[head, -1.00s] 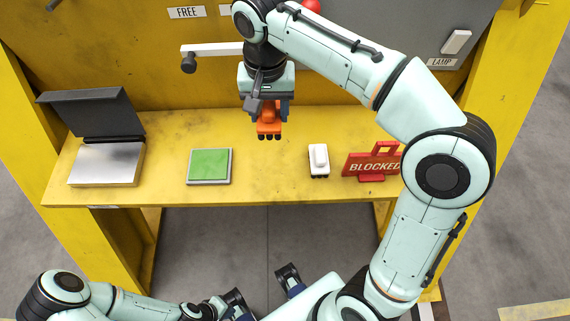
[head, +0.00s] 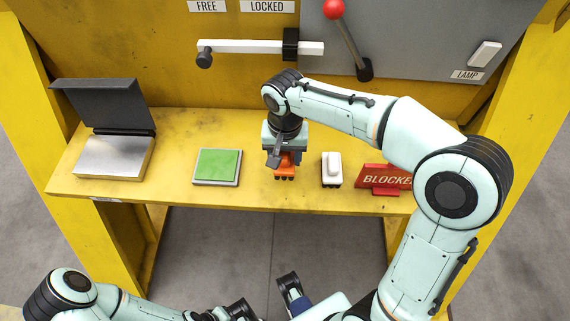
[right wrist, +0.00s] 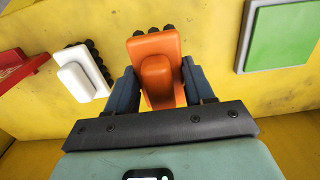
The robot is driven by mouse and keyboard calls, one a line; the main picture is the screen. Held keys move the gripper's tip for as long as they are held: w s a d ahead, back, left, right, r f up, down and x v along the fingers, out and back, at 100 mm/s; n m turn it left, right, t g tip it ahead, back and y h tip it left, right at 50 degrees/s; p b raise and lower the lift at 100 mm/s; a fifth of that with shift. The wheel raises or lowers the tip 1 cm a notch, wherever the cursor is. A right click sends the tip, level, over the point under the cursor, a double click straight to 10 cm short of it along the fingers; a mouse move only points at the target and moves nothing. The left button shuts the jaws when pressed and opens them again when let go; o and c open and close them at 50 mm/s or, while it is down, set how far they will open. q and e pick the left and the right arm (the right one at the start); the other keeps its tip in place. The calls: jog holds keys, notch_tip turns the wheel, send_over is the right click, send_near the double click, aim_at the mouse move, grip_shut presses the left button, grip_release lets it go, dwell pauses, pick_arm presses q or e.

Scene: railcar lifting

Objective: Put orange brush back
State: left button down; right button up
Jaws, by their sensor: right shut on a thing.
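The orange brush (head: 285,172) has a row of dark bristles along its lower edge. My right gripper (head: 285,157) is shut on its handle from above, over the yellow shelf between the green pad and the white brush. I cannot tell whether the bristles touch the shelf. In the right wrist view the orange brush (right wrist: 155,70) sits between the two dark fingers (right wrist: 157,88), with its block beyond them. My left gripper (head: 268,298) is at the bottom edge of the head view, its fingers apart and empty, partly cut off.
A white brush (head: 331,170) stands just right of the orange one. A red BLOCKED sign (head: 385,180) is further right. A green pad (head: 218,166) and an open metal box (head: 113,156) are left. A white bar (head: 250,46) and red-knobbed lever (head: 348,40) are behind.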

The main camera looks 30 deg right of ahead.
aim_at(285, 164)
jog(key=shift+f+b, duration=0.3)
jog(key=shift+f, duration=1.8)
jog(key=shift+f, duration=0.15)
jog(key=o, duration=1)
jog(key=shift+r, duration=0.25)
notch_tip(285, 164, up, 12)
jog(key=shift+f+p, duration=0.1)
jog(key=shift+p, duration=1)
